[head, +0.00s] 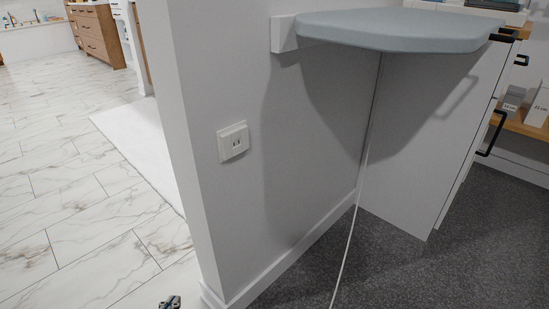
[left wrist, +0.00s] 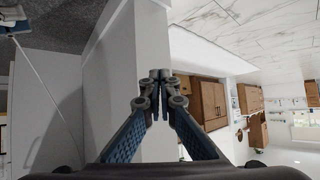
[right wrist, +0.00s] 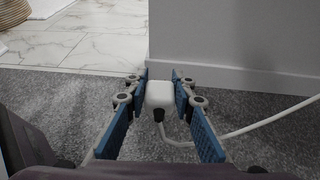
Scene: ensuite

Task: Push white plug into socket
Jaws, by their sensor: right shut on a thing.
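The white socket (head: 233,141) is on the side of the grey-white wall, a little left of centre in the head view. The white plug (right wrist: 159,94) is between the blue-padded fingers of my right gripper (right wrist: 159,80), which is shut on it. Its white cable (right wrist: 240,130) trails off to the right; in the head view the cable (head: 350,225) hangs down below the shelf. My right gripper is out of the head view. My left gripper (left wrist: 160,78) has its fingertips together with nothing between them. Only its tip (head: 171,302) shows at the head view's bottom edge, below the socket.
A grey rounded shelf (head: 390,28) juts from the wall, right of and above the socket. A white panel (head: 410,140) with cabinets stands beneath and beside it. The wall's corner and baseboard (head: 290,262) border dark carpet (head: 400,275). Marble tiles (head: 80,200) lie left.

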